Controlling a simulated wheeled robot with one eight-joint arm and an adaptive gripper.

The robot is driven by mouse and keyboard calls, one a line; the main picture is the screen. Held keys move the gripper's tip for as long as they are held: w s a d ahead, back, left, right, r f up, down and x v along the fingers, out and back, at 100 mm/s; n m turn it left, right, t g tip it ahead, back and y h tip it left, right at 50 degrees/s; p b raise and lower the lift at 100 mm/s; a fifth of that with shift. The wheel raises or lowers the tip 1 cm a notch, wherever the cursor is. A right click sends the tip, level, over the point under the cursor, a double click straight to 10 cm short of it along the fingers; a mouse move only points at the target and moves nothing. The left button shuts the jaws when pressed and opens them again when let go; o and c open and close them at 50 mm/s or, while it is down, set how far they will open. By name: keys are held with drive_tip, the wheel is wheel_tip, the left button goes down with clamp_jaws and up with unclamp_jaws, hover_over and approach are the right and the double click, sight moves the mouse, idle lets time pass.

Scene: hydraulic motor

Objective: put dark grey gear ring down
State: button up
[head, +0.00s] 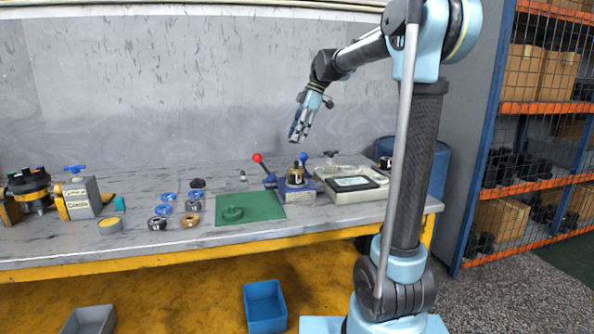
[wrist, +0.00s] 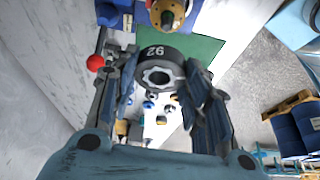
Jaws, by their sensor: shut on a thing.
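My gripper (head: 297,130) is raised high above the workbench, in front of the grey wall, with its fingers pointing down. In the wrist view my gripper (wrist: 162,70) is shut on the dark grey gear ring (wrist: 152,54), which has a toothed hole and a white number on its side. The ring sits between the fingers, clear of the bench. In the head view the fingers hide most of it. The mat also shows in the wrist view (wrist: 205,50).
Several blue, dark and brown rings (head: 190,220) lie left of the mat. A blue fixture with red and blue knobs (head: 310,187) stands right of it, beside a pale tray (head: 340,197). A grey vice-like block (head: 84,198) stands farther left. Bare bench lies in front.

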drive_tip(key=shift+f, duration=4.85)
drive_tip(key=shift+f, duration=0.1)
drive_tip(key=o, duration=1.3)
drive_tip(key=shift+f, duration=0.1)
drive_tip(key=v, duration=1.7)
drive_tip(key=shift+s+d, duration=0.2)
drive_tip(key=shift+d, duration=0.25)
